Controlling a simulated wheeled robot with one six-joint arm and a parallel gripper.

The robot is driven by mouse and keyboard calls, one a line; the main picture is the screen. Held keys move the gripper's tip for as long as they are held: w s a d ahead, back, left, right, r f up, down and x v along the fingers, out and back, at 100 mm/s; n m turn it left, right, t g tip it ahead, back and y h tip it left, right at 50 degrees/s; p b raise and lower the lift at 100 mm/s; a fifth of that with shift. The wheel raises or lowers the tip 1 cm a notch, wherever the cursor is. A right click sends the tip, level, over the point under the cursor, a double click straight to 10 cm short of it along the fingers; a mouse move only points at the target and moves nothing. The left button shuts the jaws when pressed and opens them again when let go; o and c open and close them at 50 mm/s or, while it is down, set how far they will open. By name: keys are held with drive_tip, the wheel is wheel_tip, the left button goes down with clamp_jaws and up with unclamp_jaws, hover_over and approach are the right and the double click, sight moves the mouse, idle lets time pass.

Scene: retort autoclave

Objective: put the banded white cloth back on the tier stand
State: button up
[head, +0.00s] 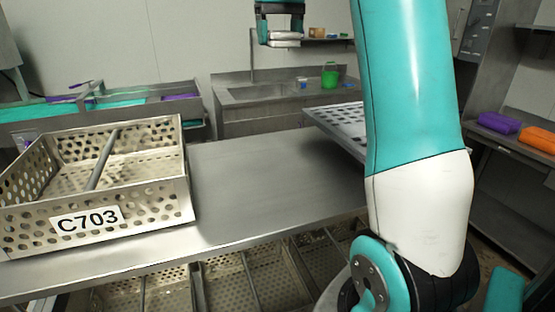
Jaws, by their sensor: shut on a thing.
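My gripper (280,32) is high at the top of the head view, pointing down, in front of the back wall. It is shut on a small folded white cloth (286,41), held well above the steel table. The cloth is partly hidden by the fingers, and its band is too small to make out. I cannot tell for sure which thing is the tier stand.
A perforated steel basket labelled C703 (160,205) stands on the left of the steel table (265,180). The table's middle is clear. A perforated tray (325,117) is partly behind my arm. A green bucket (329,77) stands by the sink at the back.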

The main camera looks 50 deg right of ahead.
drive_tip(key=b, duration=0.7)
hover_over(280, 155)
wheel_tip(280, 155, down, 8)
wheel_tip(280, 155, down, 19)
drive_tip(key=shift+f+p, duration=0.2)
drive_tip(key=shift+p, duration=0.45)
drive_tip(key=shift+f, duration=0.15)
drive_tip(key=o, duration=0.9)
wheel_tip(280, 155, up, 12)
drive_tip(key=b, duration=0.1)
drive_tip(key=shift+r, duration=0.2)
